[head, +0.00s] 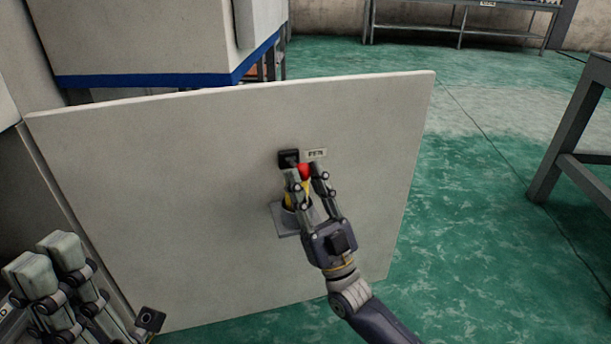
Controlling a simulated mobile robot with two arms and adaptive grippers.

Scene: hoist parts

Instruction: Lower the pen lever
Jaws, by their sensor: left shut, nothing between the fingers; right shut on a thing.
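The pen lever has a red knob (304,171) and a yellow part (291,203) below it, partly hidden by my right gripper. It stands at a grey bracket (284,221) on the pale upright panel (180,190). My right gripper (305,174) is shut on the lever, its fingers on either side of the red knob. The lever's exact tilt is hard to tell behind the fingers. My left gripper (46,264) is at the lower left, fingers pointing up, shut and empty, far from the lever.
A white cabinet with a blue edge (150,80) stands behind the panel. A grey table (580,130) is at the right. The green floor between is open.

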